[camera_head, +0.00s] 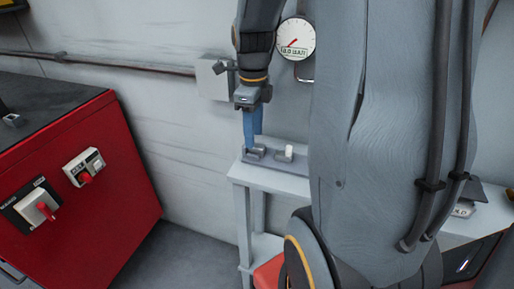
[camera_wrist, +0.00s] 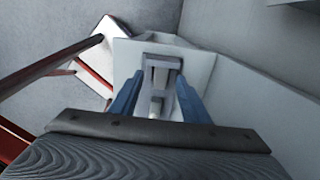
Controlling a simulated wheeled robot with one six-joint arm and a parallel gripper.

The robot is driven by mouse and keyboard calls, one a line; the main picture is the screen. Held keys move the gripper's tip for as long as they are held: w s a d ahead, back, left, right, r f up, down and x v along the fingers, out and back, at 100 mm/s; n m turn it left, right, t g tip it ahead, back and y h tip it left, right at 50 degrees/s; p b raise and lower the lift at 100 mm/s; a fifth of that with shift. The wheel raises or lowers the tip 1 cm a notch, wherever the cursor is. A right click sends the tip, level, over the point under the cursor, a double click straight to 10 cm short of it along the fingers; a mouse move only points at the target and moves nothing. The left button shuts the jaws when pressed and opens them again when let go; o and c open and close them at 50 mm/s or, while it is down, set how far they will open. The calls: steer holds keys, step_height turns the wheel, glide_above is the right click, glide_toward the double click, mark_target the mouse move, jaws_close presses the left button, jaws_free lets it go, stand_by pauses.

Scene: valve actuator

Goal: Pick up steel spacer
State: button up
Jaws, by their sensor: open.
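My gripper (camera_head: 251,146) points down with its blue fingers open over a grey tray on a narrow white stand. A small grey metal piece, which looks like the steel spacer (camera_head: 259,153), sits on the tray right at the fingertips. In the wrist view my gripper (camera_wrist: 159,78) has one finger on each side of a grey metal piece (camera_wrist: 162,62) with a paler part below it. I cannot tell whether the fingers touch it. A second small piece with a white top (camera_head: 289,152) stands on the tray to the right.
The white stand (camera_head: 242,192) is close to the grey wall. A wall box (camera_head: 213,78) and a round gauge (camera_head: 296,39) are behind my arm. A red cabinet (camera_head: 125,165) with switches stands at left. My own arm hides the stand's right part in the head view.

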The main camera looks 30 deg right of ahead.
mark_target(257, 150)
steer(key=shift+d+f+p, duration=0.1)
steer(key=shift+f+p, duration=0.2)
steer(key=shift+f, duration=1.4)
jaws_close()
steer(key=shift+r, duration=0.15)
